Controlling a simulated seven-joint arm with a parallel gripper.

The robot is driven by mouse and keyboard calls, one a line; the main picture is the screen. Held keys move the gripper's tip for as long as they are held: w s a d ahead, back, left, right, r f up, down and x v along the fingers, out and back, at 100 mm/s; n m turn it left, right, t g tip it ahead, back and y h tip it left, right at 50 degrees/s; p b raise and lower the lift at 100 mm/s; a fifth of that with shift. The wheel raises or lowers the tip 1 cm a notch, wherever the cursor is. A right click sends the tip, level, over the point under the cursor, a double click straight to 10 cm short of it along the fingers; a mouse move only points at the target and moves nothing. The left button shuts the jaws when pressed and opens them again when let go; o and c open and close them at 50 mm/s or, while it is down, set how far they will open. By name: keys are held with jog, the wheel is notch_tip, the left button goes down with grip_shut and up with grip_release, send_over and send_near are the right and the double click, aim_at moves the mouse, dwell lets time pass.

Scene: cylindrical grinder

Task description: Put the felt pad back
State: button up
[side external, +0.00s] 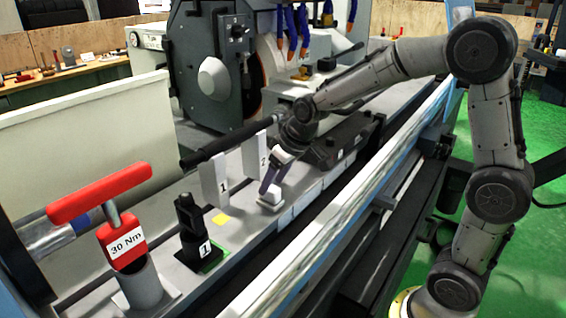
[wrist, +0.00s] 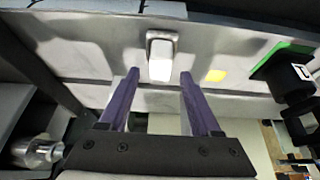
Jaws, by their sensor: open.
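A small white block with rounded edges (side external: 272,195), which looks like the felt pad, stands on the pale machine ledge. It also shows in the wrist view (wrist: 161,58), in a grey surround. My gripper (side external: 268,184) is at the block, with its purple fingers pointing down. In the wrist view my gripper (wrist: 157,75) is open, fingers apart, with the block between and just beyond the fingertips. I cannot tell whether a finger touches it. A flat yellow square (side external: 220,218) lies on the ledge to the left; it shows right of the block in the wrist view (wrist: 216,75).
A black holder marked 1 (side external: 193,235) on a green base and a red-handled 30 Nm tool (side external: 122,235) stand left. A long bright rail (side external: 320,225) runs in front.

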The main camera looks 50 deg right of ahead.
jog(key=v, duration=0.9)
jog(key=s+a+f, duration=0.1)
jog(key=s, duration=1)
jog(key=s+a+f, duration=0.1)
jog(key=s+a, duration=0.1)
jog(key=s, duration=0.9)
jog(key=shift+t, duration=0.3)
